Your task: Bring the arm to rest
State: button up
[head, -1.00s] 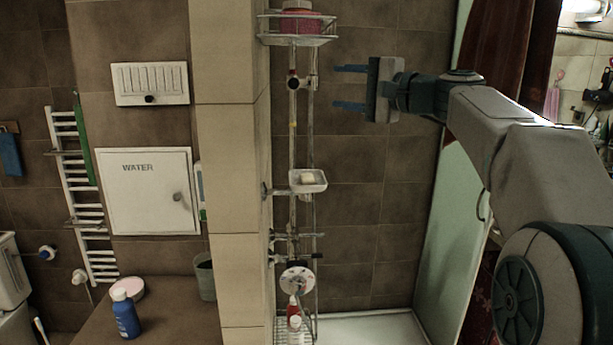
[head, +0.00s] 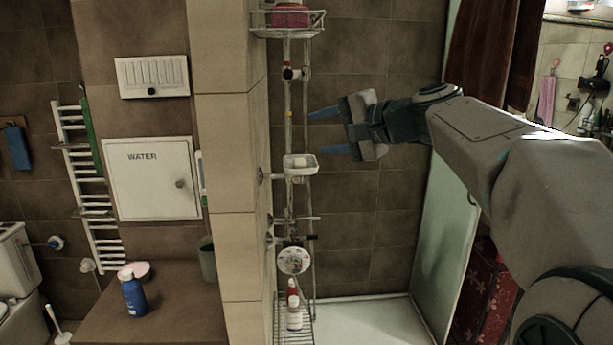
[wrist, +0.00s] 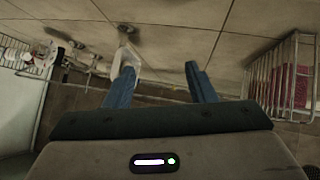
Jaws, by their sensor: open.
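My gripper (head: 322,131) is open and empty in the head view, held in the air at the right of the shower rail, its two blue fingers pointing left. In the wrist view my gripper (wrist: 160,84) shows its two blue fingers apart with nothing between them. My arm reaches in from the right side of the head view. The small white soap dish (head: 301,167) on the rail shows just below and left of the fingers, and its distance from them is hard to judge.
A wire shelf (head: 288,30) with a pink item is above. A tiled pillar (head: 228,180) stands left of the rail. A glass panel (head: 445,240) stands right. A blue bottle (head: 133,293) is on the brown counter (head: 190,305).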

jog(key=s+d+f+n+g+h, duration=0.2)
jog(key=s+d+f+h, duration=0.1)
jog(key=s+f, duration=0.6)
jog(key=s+d+f+n+g+h, duration=0.2)
jog(key=s+d+f+h, duration=0.2)
jog(key=s+f, duration=0.6)
jog(key=s+d+f+n+g+h, duration=0.2)
jog(key=s+f, duration=0.7)
jog(key=f, duration=0.5)
jog(key=shift+s+d+n+g+h, duration=0.4)
jog(key=shift+d+n+h, duration=0.2)
jog(key=shift+d+h, duration=0.4)
